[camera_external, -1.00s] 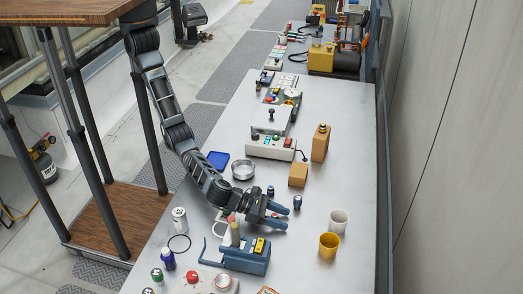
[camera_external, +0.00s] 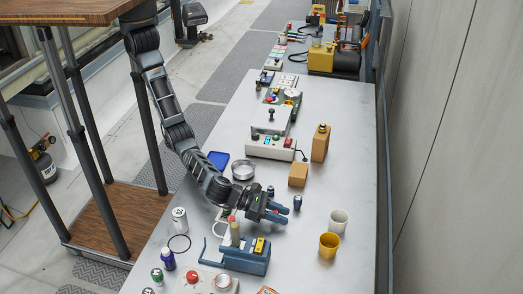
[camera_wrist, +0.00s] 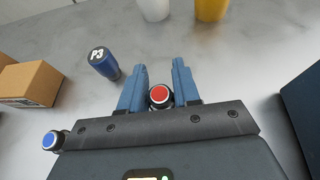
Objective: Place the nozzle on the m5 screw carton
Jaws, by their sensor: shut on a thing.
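My gripper (camera_wrist: 158,92) is low over the table, its two blue fingers on either side of a small red-topped piece with a pale collar, which I take for the nozzle (camera_wrist: 160,96). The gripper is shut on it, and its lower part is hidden.
A dark blue piece marked P3 (camera_wrist: 104,62) stands close to the fingertips, and a blue-topped piece (camera_wrist: 53,140) is left of the gripper. A blue device (camera_external: 247,260) lies nearby. White (camera_external: 338,221) and yellow (camera_external: 329,245) cups stand to the right.

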